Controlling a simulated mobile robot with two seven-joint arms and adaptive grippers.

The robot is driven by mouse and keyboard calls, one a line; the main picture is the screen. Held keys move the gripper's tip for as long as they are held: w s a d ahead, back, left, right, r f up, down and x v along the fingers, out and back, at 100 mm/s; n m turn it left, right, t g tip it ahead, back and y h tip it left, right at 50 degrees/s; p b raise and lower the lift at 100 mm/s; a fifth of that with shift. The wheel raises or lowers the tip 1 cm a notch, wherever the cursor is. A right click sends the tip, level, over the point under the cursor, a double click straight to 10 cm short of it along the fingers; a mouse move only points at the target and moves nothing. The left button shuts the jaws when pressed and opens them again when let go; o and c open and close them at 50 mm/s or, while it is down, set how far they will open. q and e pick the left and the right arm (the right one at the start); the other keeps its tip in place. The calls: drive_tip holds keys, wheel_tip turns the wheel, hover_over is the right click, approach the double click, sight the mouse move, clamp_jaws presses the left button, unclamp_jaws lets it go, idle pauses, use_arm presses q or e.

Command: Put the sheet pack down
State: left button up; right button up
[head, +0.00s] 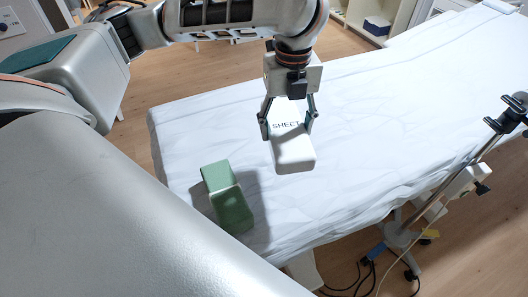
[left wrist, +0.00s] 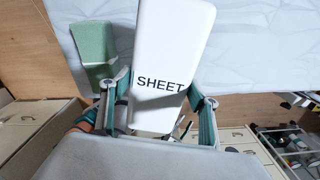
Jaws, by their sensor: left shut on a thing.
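The sheet pack (head: 294,155) is a white rounded block marked "SHEET". My left gripper (head: 288,122) is shut on it, with one finger on each side. In the head view the pack is over the white-covered couch (head: 400,120); I cannot tell how much gap there is below it. The left wrist view shows the pack (left wrist: 172,50) upright in the picture between the two fingers of the left gripper (left wrist: 160,100). My right gripper is not in view.
A green block (head: 228,197) rests on the couch to the left of the pack; it also shows in the left wrist view (left wrist: 95,50). A wheeled stand (head: 400,236) with cables is beside the couch at the lower right. The couch top to the right is clear.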

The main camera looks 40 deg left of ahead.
sight(287, 128)
use_arm(q)
drive_tip(key=m, duration=0.2)
drive_tip(key=r+m, duration=0.1)
drive_tip(key=m, duration=0.3)
drive_tip(key=shift+s+d+r+m+p, duration=0.1)
drive_tip(key=shift+r+m+p, duration=0.2)
drive_tip(key=shift+r+m, duration=0.1)
drive_tip(key=m, duration=0.2)
drive_tip(key=r+m, duration=0.1)
drive_tip(key=m, duration=0.2)
drive_tip(key=shift+s+d+r+m, duration=0.1)
drive_tip(key=shift+s+r+m, duration=0.05)
drive_tip(key=shift+m, duration=0.15)
drive_tip(key=shift+r+m, duration=0.2)
drive_tip(key=shift+m, duration=0.8)
drive_tip(key=shift+f+m, duration=0.1)
drive_tip(key=shift+m, duration=0.2)
wheel_tip(287, 128, down, 15)
drive_tip(key=b, duration=0.4)
drive_tip(key=shift+f, duration=0.45)
wheel_tip(287, 128, down, 4)
drive_tip(key=shift+s+r+b, duration=0.1)
drive_tip(key=shift+r+b, duration=0.15)
drive_tip(key=shift+b, duration=0.65)
drive_tip(key=shift+f, duration=0.35)
drive_tip(key=shift+r, duration=0.15)
drive_tip(key=o, duration=1.2)
drive_tip(key=shift+o, duration=0.2)
